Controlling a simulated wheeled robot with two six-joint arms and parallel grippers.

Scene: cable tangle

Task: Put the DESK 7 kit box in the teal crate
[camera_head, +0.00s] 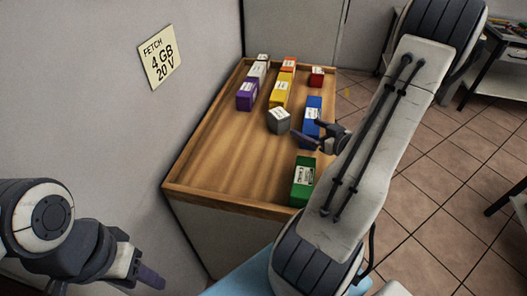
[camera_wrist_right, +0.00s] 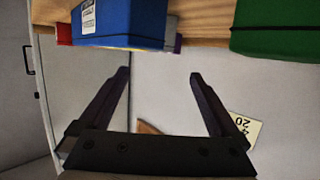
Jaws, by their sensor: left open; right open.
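Several labelled boxes stand on a wooden-topped cabinet (camera_head: 222,155); their labels are too small to read, so I cannot tell which is DESK 7. A blue box (camera_head: 312,122) stands by the right edge and a green box (camera_head: 303,182) at the near right corner. My right gripper (camera_head: 304,131) is open and empty beside the blue box. In the right wrist view the open right gripper (camera_wrist_right: 160,73) has the blue box (camera_wrist_right: 120,22) and the green box (camera_wrist_right: 277,28) beyond its fingertips. My left gripper (camera_head: 148,274) is open, low at the left, away from the cabinet.
Purple (camera_head: 247,94), yellow (camera_head: 279,94), grey (camera_head: 278,120), orange (camera_head: 288,65), white (camera_head: 258,70) and red (camera_head: 317,77) boxes stand farther back. A wall sign (camera_head: 160,57) reads "FETCH 4 GB 20 V". A pale blue surface (camera_head: 240,282) shows at the bottom. The cabinet top's near left is clear.

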